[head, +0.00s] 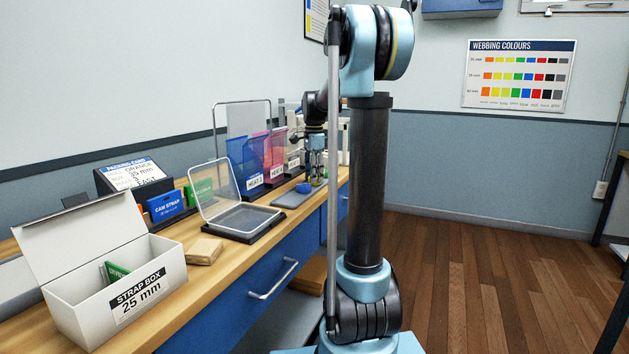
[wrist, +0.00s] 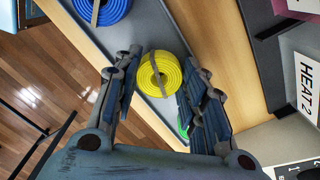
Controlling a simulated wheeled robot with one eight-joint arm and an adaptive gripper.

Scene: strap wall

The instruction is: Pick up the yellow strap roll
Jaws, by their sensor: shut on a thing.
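The yellow strap roll (wrist: 159,76) shows in the wrist view as a flat coil with a grey band across it. It sits between the two fingers of my gripper (wrist: 157,72), which is shut on it. In the head view my gripper (head: 316,172) points down at the far part of the bench, over the grey tray. The yellow roll cannot be made out clearly there. Whether it touches the tray or is lifted cannot be told.
A blue roll (wrist: 103,8) lies on the grey tray (head: 291,199) beside the yellow one. A green roll (wrist: 183,126) is partly hidden behind a finger. HEAT pouches (head: 252,160), an open clear-lidded case (head: 238,217) and a white strap box (head: 113,290) stand along the bench.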

